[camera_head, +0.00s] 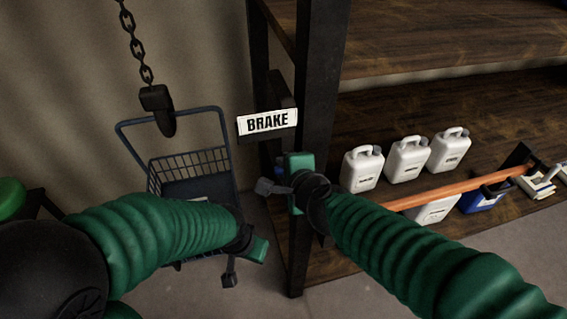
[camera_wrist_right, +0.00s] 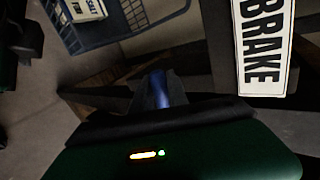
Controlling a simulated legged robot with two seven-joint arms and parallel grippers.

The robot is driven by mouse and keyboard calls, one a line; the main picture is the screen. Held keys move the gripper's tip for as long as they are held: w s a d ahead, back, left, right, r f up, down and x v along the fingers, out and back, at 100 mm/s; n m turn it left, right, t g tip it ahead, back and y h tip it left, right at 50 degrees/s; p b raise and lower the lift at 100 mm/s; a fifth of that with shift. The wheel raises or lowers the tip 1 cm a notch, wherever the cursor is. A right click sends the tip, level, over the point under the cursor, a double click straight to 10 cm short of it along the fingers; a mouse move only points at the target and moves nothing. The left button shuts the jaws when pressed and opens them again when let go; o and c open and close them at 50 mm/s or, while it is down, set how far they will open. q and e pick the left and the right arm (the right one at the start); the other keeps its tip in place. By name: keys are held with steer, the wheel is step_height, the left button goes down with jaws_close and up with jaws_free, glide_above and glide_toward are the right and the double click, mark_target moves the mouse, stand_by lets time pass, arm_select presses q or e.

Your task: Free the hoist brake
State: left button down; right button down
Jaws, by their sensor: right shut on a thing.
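The white BRAKE sign (camera_head: 268,123) is fixed beside the dark shelf post. It also shows large and turned on its side at the right of the right wrist view (camera_wrist_right: 262,45). My right gripper (camera_head: 290,187) is just below the sign, in front of the post, and is shut on the brake lever. The lever is mostly hidden by the gripper; a dark, bluish part of it (camera_wrist_right: 170,88) shows in the right wrist view. My left gripper (camera_head: 256,250) is low in front of the wire cart, and its jaws do not show clearly.
A wire cart (camera_head: 190,165) stands at left under a hook (camera_head: 158,110) on a chain (camera_head: 134,42). Wooden shelves (camera_head: 430,92) at right hold several white jugs (camera_head: 407,159). An orange bar (camera_head: 455,191) crosses the shelf front. The post (camera_head: 318,80) stands close to my right gripper.

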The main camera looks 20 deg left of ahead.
steer(key=shift+n+h+p, duration=0.3)
steer(key=shift+n+p, duration=0.1)
steer(key=shift+p, duration=0.3)
steer(key=shift+f, duration=0.1)
steer(key=c, duration=1.5)
jaws_free()
steer(key=shift+s, duration=0.1)
steer(key=shift+c, duration=0.2)
steer(key=shift+o, duration=1.2)
steer(key=shift+s+t, duration=0.15)
steer(key=shift+t, duration=0.15)
